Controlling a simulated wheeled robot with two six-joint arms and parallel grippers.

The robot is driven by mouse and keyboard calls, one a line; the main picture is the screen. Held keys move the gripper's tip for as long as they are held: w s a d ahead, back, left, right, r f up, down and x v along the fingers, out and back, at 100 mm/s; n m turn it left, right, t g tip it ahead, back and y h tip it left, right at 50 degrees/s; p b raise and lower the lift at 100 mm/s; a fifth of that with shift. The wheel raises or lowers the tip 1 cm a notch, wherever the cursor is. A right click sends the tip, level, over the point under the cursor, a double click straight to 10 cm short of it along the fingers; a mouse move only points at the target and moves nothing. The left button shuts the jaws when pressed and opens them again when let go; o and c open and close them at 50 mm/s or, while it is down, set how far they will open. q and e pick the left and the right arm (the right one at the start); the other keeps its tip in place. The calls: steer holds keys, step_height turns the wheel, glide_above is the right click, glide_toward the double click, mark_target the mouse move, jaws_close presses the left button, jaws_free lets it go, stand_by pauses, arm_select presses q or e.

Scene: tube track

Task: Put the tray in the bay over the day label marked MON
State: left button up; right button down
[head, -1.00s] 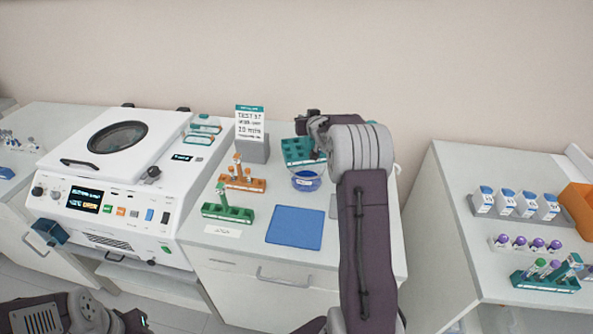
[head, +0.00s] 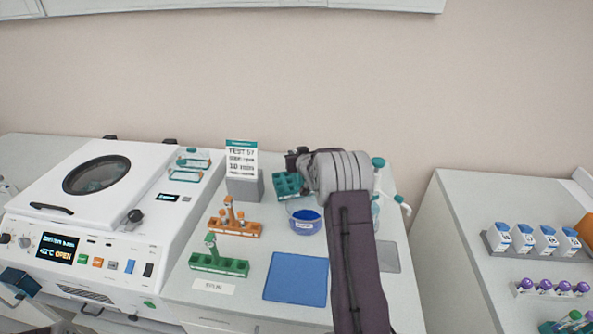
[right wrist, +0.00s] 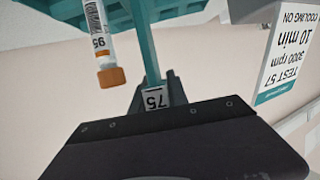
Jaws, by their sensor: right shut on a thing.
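A teal tray with a grid of square holes (head: 287,186) is at the back of the middle bench, right of the grey sign stand. My right gripper (head: 297,160) is at its far right side, partly hidden by my own wrist. In the right wrist view the jaws (right wrist: 152,95) are shut on a teal upright part (right wrist: 145,45) with a small tag reading 75, which appears upside down. An orange-capped tube (right wrist: 105,55) shows beside it. I cannot tell whether the tray rests on the bench. No MON label or bay is readable. My left gripper is out of view.
A blue-filled bowl (head: 304,220), orange rack (head: 235,227), green rack (head: 218,264) and blue mat (head: 296,278) lie nearby. The sign stand (head: 242,185) is left of the tray. A centrifuge (head: 80,220) stands left; a gap separates the right bench (head: 480,195).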

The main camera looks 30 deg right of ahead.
mark_target(296, 176)
steer(key=f, duration=0.3)
steer(key=shift+s+a, duration=0.15)
steer(key=shift+s, duration=0.1)
steer(key=shift+w+f, duration=0.15)
steer(key=shift+f, duration=0.25)
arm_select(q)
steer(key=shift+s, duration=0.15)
arm_select(e)
steer(key=c, duration=1.3)
jaws_free()
steer(key=shift+r, duration=0.25)
steer(key=b+v, duration=0.1)
steer(key=v, duration=1)
steer(key=shift+b, duration=0.3)
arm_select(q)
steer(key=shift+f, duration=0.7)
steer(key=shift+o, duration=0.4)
arm_select(e)
steer(key=shift+s+a+r, duration=0.15)
steer(key=shift+s, duration=0.4)
